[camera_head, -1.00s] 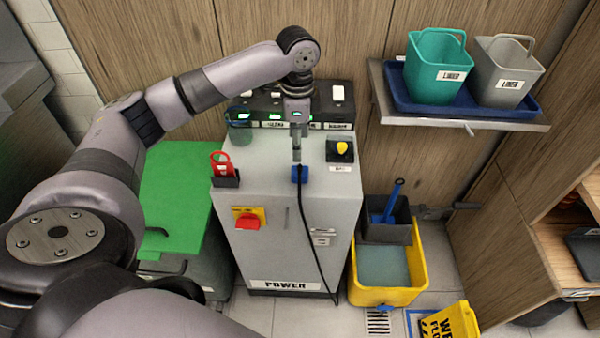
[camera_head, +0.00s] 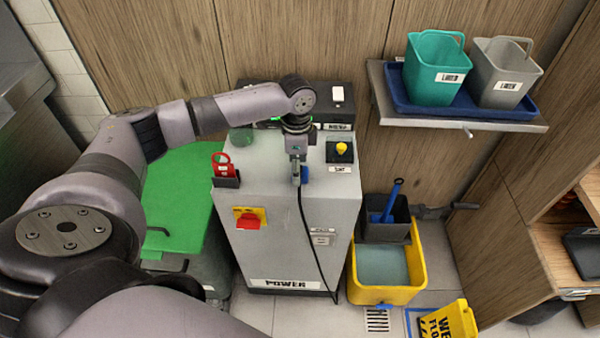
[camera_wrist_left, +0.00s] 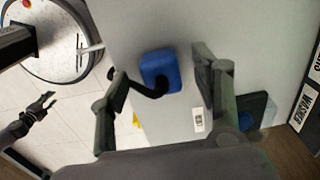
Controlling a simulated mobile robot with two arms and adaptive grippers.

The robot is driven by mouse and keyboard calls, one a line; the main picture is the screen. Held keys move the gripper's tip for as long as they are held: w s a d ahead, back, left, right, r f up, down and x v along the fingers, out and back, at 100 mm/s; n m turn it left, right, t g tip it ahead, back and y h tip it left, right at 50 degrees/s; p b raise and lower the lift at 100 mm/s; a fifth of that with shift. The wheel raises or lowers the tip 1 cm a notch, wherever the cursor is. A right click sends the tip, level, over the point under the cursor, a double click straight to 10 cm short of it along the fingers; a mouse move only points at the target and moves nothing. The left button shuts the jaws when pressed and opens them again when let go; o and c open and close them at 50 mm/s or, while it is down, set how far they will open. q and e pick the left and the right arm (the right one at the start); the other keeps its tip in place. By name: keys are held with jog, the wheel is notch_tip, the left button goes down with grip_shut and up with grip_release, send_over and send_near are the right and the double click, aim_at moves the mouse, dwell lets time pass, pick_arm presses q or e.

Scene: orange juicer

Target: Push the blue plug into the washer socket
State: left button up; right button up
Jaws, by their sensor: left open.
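The blue plug (camera_head: 305,174) is at the front top edge of the grey cabinet (camera_head: 268,197), with its black cable hanging down the front. My left gripper (camera_head: 298,181) is lowered over it and hides part of it. In the left wrist view the open fingers stand on either side of the blue plug (camera_wrist_left: 160,71), with grey surface visible around it. A washer label (camera_wrist_left: 301,107) shows at the right of that view. The socket itself is hard to make out; my arm hides part of the dark socket box (camera_head: 340,112). My right gripper (camera_wrist_left: 44,103) shows small at the left.
A red padlock-like tag (camera_head: 222,162) and a yellow button (camera_head: 342,147) stand on the cabinet top, and a red switch (camera_head: 248,220) is on its front. A yellow mop bucket (camera_head: 388,293) stands at right; a shelf (camera_head: 380,90) holds two bins.

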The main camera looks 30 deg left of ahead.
pick_arm(q)
notch_tip(320, 180, down, 2)
jog(key=shift+f, duration=0.1)
jog(key=shift+c, duration=0.4)
jog(key=c, duration=1.1)
